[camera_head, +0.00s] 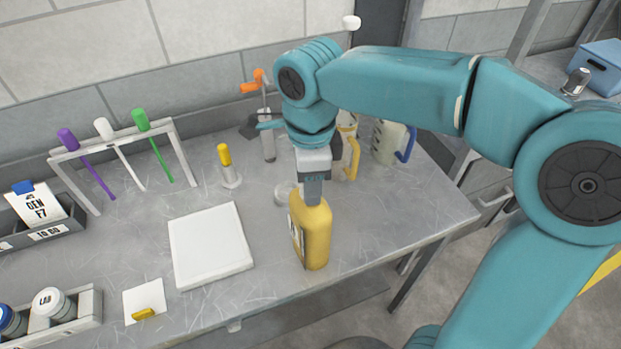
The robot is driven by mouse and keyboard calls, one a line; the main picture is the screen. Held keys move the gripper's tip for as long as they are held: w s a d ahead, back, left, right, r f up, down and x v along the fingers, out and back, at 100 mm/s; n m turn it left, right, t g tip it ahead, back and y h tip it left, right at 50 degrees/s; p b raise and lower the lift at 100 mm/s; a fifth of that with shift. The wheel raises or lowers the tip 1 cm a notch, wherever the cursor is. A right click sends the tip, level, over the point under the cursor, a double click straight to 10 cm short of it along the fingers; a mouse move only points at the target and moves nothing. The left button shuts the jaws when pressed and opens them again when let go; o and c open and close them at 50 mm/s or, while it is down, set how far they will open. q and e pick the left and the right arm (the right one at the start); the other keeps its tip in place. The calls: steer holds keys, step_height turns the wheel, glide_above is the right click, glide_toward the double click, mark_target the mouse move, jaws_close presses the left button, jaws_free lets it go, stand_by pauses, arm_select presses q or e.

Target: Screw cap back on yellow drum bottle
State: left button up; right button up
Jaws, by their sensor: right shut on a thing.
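The yellow drum bottle (316,236) stands upright on the grey metal table near its front edge, right of the middle. A label shows on its left side. My right gripper (312,192) comes down from above, its fingers at the bottle's top. It is shut on what seems to be the cap, which the fingers hide along with the bottle's neck. I cannot tell whether the cap is seated on the neck. My left gripper is not in view.
A white square pad (210,246) lies left of the bottle. A white card (145,299) bears a small yellow piece. A rack (120,140) holds purple, white and green tools. A yellow-topped dispenser (228,165) and jugs (389,142) stand behind. Bins are at far left.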

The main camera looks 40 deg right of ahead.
steer(key=m, duration=0.5)
steer(key=o, duration=1.4)
